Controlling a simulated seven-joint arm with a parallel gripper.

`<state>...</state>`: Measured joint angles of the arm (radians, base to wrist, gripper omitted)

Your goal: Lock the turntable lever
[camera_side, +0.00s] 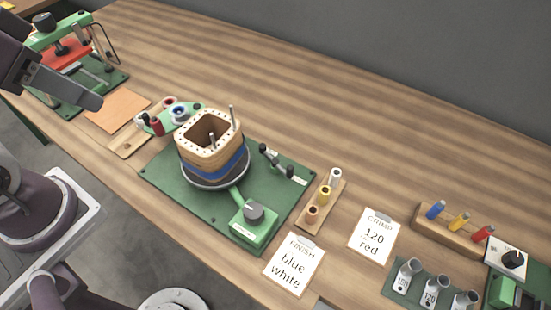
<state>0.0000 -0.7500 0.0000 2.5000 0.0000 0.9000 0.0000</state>
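The turntable (222,184) is a dark round disc on a green base plate (185,203). A coil former (212,152), wooden with a blue band and a square opening, stands upright on it. A black lever (275,160) with dark knobs lies on the plate to the right of the turntable, beside a small white label. Whether it is locked cannot be read from this view. My gripper (70,88) is at the upper left, well away from the lever and above the table's left part. Its fingers are seen edge-on, so their opening is unclear.
A green box with a grey knob (253,211) sits at the plate's front corner. A wooden spool rack (322,207) stands close right of the plate. The table behind the turntable is clear.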

